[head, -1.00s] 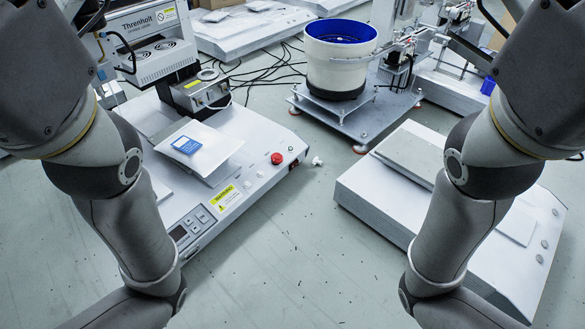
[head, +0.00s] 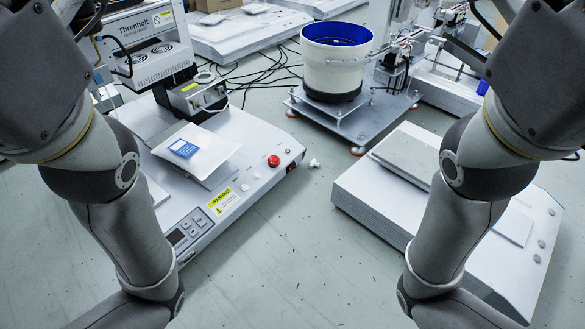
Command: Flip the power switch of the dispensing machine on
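A white machine (head: 225,193) with a sloped platform stands at left. Its front carries a yellow warning label, a control panel (head: 190,230) with a dark display and keys, and a round red button (head: 274,161). A small dark switch with some red (head: 291,168) sits at the right end of this front, near the red button. It is too small to tell which way it is set. No readable label says which machine is the dispensing machine. Both my arms come down at the sides and leave the picture at the bottom. Neither gripper is in view.
A white bowl with blue inside (head: 334,70) stands on a metal plate at the back. Another white machine (head: 385,195) is at right. A small white piece (head: 314,163) is beside the left machine. Cables (head: 262,70) lie behind.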

